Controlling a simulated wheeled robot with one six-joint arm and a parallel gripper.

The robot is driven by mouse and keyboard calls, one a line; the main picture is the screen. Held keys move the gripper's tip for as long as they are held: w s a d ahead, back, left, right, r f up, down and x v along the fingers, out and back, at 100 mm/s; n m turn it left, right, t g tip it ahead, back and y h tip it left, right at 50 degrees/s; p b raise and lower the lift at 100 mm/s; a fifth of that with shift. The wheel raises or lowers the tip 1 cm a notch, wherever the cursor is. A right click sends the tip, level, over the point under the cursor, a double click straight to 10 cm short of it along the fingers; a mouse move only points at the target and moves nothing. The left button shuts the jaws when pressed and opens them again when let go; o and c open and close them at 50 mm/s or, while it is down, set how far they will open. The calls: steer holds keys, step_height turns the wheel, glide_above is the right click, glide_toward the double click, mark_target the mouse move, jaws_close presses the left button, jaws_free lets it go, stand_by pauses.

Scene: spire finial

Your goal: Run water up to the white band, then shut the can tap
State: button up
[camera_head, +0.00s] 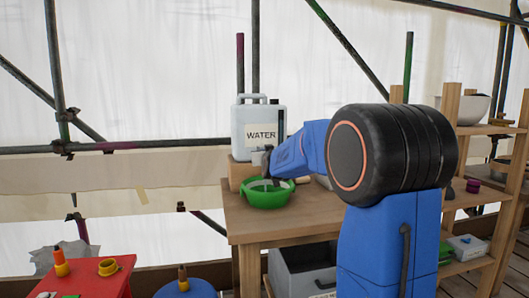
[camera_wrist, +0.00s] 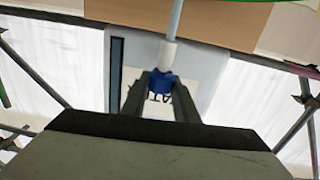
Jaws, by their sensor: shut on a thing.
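The white water can (camera_head: 262,119), labelled WATER, stands on a wooden block at the back of the wooden table. In the wrist view the can (camera_wrist: 205,70) appears upside down. My gripper (camera_wrist: 160,85) is shut on the blue can tap (camera_wrist: 161,79). A pale blue stream of water (camera_wrist: 176,18) runs from the white spout (camera_wrist: 169,54). The green bowl (camera_head: 266,200) sits on the table below the tap. Something pale shows inside it, but I cannot make out the water level or the white band. In the head view my gripper (camera_head: 267,160) is small and dark beside the can.
The wooden table (camera_head: 252,227) has free room in front of the bowl. A grey crate (camera_head: 305,272) is underneath. Wooden shelves (camera_head: 480,130) stand at right. A red table (camera_head: 95,275) and a blue round thing (camera_head: 184,289) are at lower left. Scaffold poles cross the background.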

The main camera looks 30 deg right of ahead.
steer(key=shift+m+g+h, duration=1)
steer(key=shift+m+h, duration=0.3)
steer(key=shift+h, duration=0.5)
steer(key=shift+m+g+h, duration=0.3)
steer(key=shift+m+h, duration=0.1)
steer(key=shift+h, duration=0.1)
steer(key=m+g+h, duration=0.4)
steer(key=shift+w+a, duration=0.1)
steer(key=shift+w, duration=0.05)
steer(key=m+g+h, duration=0.1)
steer(key=m+g, duration=0.1)
steer(key=g, duration=0.2)
steer(key=m+g+h, duration=0.2)
steer(key=m+g, duration=0.1)
steer(key=shift+g, duration=0.4)
steer(key=shift+m+g, duration=1.1)
steer(key=shift+g, duration=0.7)
steer(key=shift+r, duration=0.1)
steer(key=o, duration=1)
steer(key=shift+o, duration=0.2)
